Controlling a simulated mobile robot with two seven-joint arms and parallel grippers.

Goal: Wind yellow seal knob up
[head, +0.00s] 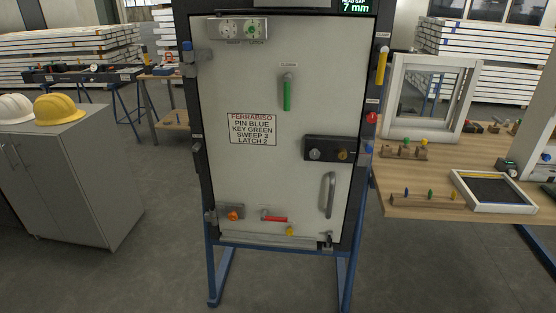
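A small yellow knob (290,231) sits low on the pale door panel (255,185), just above the grey strip (275,240) along its bottom edge. It looks like the yellow seal knob, but its markings are too small to read. A red lever (273,218) lies nearly level just above and left of it. An orange knob (233,215) is farther left. Neither of my grippers is in view, and nothing covers the yellow knob.
The panel stands in a dark frame with blue legs (218,278). A green handle (287,95), black lock box (330,150) and grey pull handle (330,195) project from it. A wooden bench (470,175) stands right, a grey cabinet (75,180) left. The floor in front is clear.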

